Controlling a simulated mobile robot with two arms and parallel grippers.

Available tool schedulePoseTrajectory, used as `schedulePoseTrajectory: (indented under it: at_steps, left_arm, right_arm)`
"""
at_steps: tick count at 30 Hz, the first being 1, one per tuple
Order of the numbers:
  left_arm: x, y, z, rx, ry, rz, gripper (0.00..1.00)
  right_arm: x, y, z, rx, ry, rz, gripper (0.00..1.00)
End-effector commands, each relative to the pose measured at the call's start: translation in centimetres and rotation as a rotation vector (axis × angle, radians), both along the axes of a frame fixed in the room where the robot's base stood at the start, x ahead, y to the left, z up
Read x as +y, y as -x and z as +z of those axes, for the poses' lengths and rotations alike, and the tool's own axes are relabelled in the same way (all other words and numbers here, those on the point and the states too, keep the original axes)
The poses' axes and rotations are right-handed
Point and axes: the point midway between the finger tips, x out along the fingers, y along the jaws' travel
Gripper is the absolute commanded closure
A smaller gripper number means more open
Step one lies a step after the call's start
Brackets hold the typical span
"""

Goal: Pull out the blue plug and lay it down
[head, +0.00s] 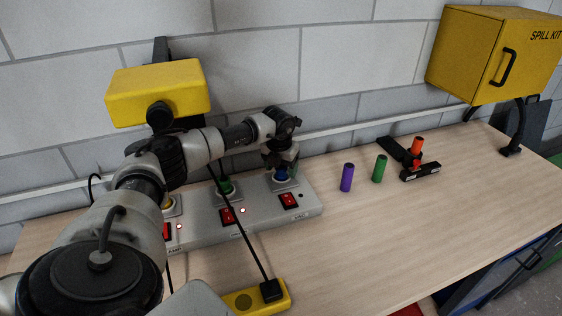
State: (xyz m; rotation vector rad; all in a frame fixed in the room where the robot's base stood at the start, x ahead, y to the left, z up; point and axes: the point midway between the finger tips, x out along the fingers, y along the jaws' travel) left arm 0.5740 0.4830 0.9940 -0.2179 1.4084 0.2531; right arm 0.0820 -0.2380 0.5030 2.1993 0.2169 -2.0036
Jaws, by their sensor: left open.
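The blue plug (282,175) sits upright in the right-hand socket of a grey panel box (258,216). My left gripper (281,165) points down right above the blue plug, with its jaws open. The fingers hide the plug's upper part, and I cannot tell whether they touch it. A green plug (225,187) sits in the middle socket, partly behind my arm. A yellow plug (167,203) shows at the left socket, mostly hidden. My right gripper is not in view.
Purple (347,177) and green (379,168) cylinders stand right of the panel. A yellow block (257,298) with a black cord is in front. The wooden table (400,235) is clear at front right.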

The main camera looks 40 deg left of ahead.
Motion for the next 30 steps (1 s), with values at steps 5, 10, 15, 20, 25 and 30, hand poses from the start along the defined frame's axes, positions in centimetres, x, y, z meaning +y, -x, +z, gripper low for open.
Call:
schedulePoseTrajectory:
  at_steps: [5, 10, 15, 20, 25, 30]
  left_arm:
    - [0.01, 0.01, -0.02, 0.000, 0.000, 0.000, 0.33]
    - [0.02, 0.02, 0.01, 0.000, 0.000, 0.001, 0.59]
    - [0.03, 0.01, 0.03, 0.000, 0.000, 0.001, 0.85]
    - [0.04, 0.02, 0.04, 0.000, -0.001, 0.001, 0.85]
    - [0.05, 0.01, 0.13, 0.000, 0.000, 0.001, 0.90]
    - [0.05, 0.01, 0.35, 0.000, 0.000, 0.001, 0.90]
  right_arm:
    - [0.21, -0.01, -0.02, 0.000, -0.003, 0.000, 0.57]
    - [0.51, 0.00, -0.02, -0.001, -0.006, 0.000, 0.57]
    - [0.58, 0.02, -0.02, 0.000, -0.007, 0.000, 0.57]
    - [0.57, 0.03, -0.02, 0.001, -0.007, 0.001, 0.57]
    - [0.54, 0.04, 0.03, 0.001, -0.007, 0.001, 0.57]
    - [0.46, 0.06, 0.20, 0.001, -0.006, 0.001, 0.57]
